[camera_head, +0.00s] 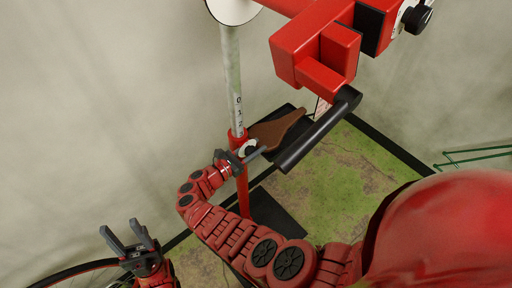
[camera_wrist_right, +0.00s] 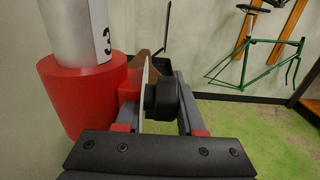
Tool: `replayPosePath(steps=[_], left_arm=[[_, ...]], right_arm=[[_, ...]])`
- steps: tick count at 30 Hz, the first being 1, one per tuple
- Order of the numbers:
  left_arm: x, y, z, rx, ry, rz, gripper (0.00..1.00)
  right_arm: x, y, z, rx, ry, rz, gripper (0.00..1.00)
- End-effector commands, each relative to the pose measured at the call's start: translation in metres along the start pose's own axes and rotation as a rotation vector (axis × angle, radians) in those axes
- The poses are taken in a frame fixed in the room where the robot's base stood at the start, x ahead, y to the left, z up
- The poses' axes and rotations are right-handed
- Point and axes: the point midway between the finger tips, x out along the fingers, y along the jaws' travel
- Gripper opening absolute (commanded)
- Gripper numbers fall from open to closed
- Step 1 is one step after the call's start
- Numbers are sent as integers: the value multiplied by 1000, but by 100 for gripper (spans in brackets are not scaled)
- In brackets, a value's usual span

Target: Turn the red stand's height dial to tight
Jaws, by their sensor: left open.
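The red stand's collar (camera_head: 237,142) sits around a pale post with a number scale (camera_head: 231,80). The collar and the digit 3 show large in the right wrist view (camera_wrist_right: 82,95). The height dial has a pale round face (camera_head: 248,148) and a black knob (camera_wrist_right: 161,95), which sticks out from the collar's right side. My right gripper (camera_head: 247,157) is at the dial, its fingers on either side of the knob in the right wrist view (camera_wrist_right: 160,105). Whether both fingers touch the knob is unclear. My left gripper (camera_head: 130,236) is open and empty at the lower left, well away from the stand.
A red clamp head (camera_head: 317,50) with a black bar (camera_head: 318,132) overhangs the dial to the right. A brown saddle-shaped piece (camera_head: 277,130) lies close beside the dial. A green bike frame (camera_wrist_right: 262,52) hangs on the wall. A wheel rim (camera_head: 75,268) shows at lower left.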

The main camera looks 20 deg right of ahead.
Motion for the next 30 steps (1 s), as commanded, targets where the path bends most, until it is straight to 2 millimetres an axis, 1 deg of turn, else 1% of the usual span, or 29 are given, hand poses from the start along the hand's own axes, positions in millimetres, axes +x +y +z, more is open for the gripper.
replayPosePath(steps=[1,7,12,15,18,23,24,27,30], left_arm=[[0,0,0,0,0,0,52],[2,0,0,0,0,0,52],[22,-1,-4,0,0,0,52],[30,-2,-5,0,0,0,52],[28,-1,-5,0,0,0,52],[27,-1,-4,0,0,0,52],[27,-1,-4,0,0,0,52],[27,-1,-4,0,0,0,52],[27,-1,-5,0,0,0,52]], right_arm=[[1,-4,-2,-6,0,-8,0],[1,-5,-2,-8,5,-10,0],[1,-4,2,-9,55,-10,0],[1,-5,0,-10,90,-11,0],[1,-6,-6,-10,98,-12,0],[1,-6,-7,-11,96,-13,0],[1,-6,-7,-11,96,-13,41],[1,-6,-7,-11,96,-12,56],[1,-5,-6,-9,95,-11,56]])
